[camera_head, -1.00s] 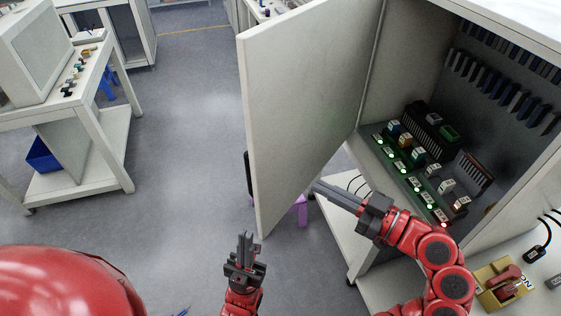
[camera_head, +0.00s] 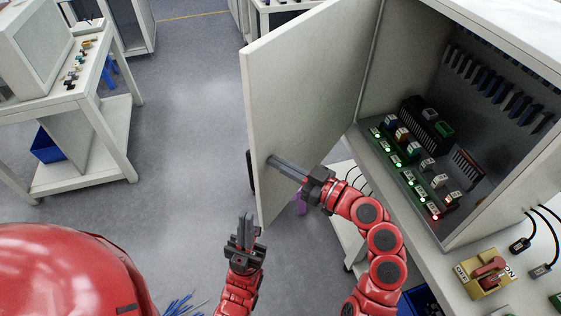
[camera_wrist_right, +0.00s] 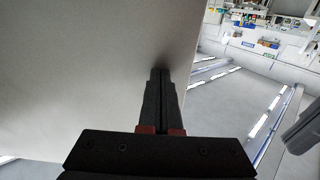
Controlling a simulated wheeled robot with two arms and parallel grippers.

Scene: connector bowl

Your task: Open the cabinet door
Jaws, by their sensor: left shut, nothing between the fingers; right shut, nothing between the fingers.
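The cabinet (camera_head: 450,210) stands at the right with its white door (camera_head: 305,95) swung wide open toward the left. Its inside shows, with connectors and lit green modules. My right gripper (camera_head: 272,161) is shut and empty, its fingertips at the inner face of the door near its free edge. In the right wrist view the door (camera_wrist_right: 75,75) fills the left side and the shut fingers (camera_wrist_right: 160,75) reach its surface, seemingly touching it. My left gripper (camera_head: 245,220) is shut and empty, below the door's lower corner and apart from it.
A yellow and red rotary switch (camera_head: 486,274) sits on the white bench at the lower right, beside black cables (camera_head: 533,253). A white workbench (camera_head: 85,115) stands at the left. Grey floor (camera_head: 190,130) lies open between it and the door.

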